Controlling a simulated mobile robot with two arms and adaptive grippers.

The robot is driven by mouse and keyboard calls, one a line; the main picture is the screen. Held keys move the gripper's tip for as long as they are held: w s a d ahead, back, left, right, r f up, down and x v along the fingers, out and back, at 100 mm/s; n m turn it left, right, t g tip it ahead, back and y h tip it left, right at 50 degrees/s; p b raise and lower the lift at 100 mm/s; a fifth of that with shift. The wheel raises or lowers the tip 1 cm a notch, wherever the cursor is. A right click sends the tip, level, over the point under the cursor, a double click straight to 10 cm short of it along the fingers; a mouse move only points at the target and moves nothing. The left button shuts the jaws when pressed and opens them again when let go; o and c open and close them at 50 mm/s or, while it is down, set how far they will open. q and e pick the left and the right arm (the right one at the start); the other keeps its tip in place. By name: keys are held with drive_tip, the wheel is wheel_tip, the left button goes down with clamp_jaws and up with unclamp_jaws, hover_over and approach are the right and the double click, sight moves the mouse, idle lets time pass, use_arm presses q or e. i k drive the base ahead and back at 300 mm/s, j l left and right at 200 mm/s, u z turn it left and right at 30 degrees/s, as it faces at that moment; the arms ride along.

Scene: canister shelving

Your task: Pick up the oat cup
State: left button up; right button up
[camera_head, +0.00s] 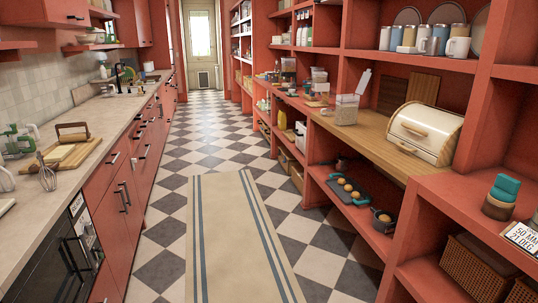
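No thing is plainly marked as the oat cup. A clear canister (346,112) with its lid tipped up and pale contents low inside stands on the wooden counter at the right; I cannot tell if these are oats. Several mugs and cups stand on the upper right shelf, among them a blue one (440,40) and a white one (459,42). More clear containers (319,75) stand farther back on the right-hand shelving. Neither of my grippers shows in this view.
A cream bread box (425,132) sits on the wooden counter (372,133). A tray of round buns (347,191) and a small pot (382,220) are on the lower shelf. A striped runner (235,235) lies on the clear checkered aisle floor. The left counter (75,180) borders it.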

sight(330, 110)
drive_tip(key=i+l+u, duration=0.1)
drive_tip(key=i+u, duration=0.3)
drive_tip(key=i, duration=1.45)
drive_tip(key=i+l+z, duration=0.1)
drive_tip(key=i+z, duration=0.2)
drive_tip(key=i, duration=0.25)
drive_tip(key=i+z, duration=0.3)
drive_tip(key=i, duration=0.2)
drive_tip(key=i+j+z, duration=0.1)
drive_tip(key=i+z, duration=0.2)
drive_tip(key=i, duration=0.25)
drive_tip(key=i+j+z, duration=0.3)
drive_tip(key=i, duration=0.25)
